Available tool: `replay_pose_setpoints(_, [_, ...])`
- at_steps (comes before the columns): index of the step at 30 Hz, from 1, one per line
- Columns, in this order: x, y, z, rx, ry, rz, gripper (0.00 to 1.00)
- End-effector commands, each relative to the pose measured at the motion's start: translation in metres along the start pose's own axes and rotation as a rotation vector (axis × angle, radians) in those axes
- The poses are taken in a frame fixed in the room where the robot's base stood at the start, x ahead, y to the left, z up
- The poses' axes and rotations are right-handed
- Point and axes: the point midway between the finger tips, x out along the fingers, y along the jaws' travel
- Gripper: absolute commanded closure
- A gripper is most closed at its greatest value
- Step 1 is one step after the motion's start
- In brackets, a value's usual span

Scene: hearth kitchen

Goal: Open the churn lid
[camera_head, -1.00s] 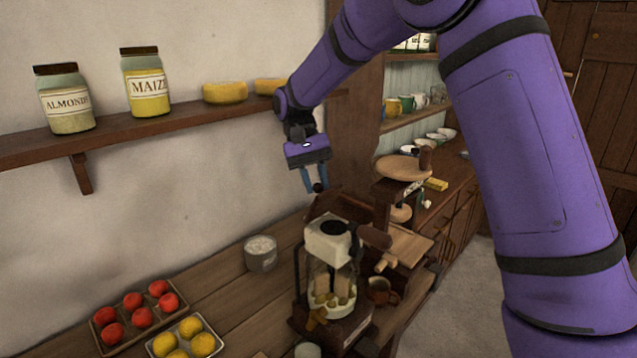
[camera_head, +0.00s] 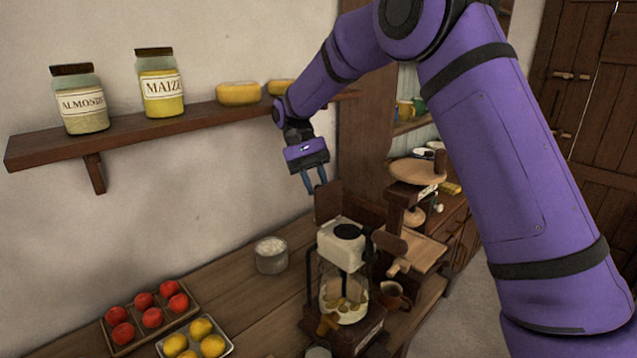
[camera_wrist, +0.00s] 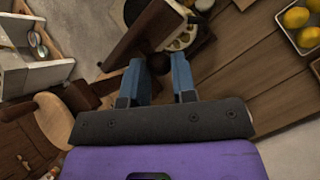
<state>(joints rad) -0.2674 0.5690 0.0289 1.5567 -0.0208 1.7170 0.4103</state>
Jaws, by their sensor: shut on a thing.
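The churn has a clear glass jar (camera_head: 330,285), a cream housing (camera_head: 338,248) with a black cap, and a crank at its side. Just behind it a dark brown wooden lid (camera_head: 327,202) stands raised, close to upright. In the wrist view the lid (camera_wrist: 142,32) shows as a brown panel at top centre. My gripper (camera_head: 316,190) is at the lid's upper left edge, pointing down. Its blue fingers (camera_wrist: 158,84) are shut on a dark round knob (camera_wrist: 158,63) of the lid. Which body the lid hinges to is partly hidden.
A grey tub (camera_head: 271,258) stands left of the churn, with a tray of red fruit (camera_head: 119,346) and a tray of yellow fruit (camera_head: 228,348) in front. A wooden mill with a round top (camera_head: 417,172) stands at right. A shelf (camera_head: 120,134) with jars runs along the wall.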

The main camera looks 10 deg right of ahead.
Motion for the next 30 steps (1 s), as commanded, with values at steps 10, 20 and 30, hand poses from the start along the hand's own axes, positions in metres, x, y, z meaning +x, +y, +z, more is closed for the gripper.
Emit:
replay_pose_setpoints(10, [0.0101,-0.0103,-0.0015,-0.014,-0.017,0.004,0.70])
replay_pose_setpoints(20, [0.0078,-0.0063,-0.0017,-0.008,-0.015,0.004,0.50])
replay_pose_setpoints(30, [0.0058,-0.0041,-0.0013,-0.005,-0.012,0.003,0.50])
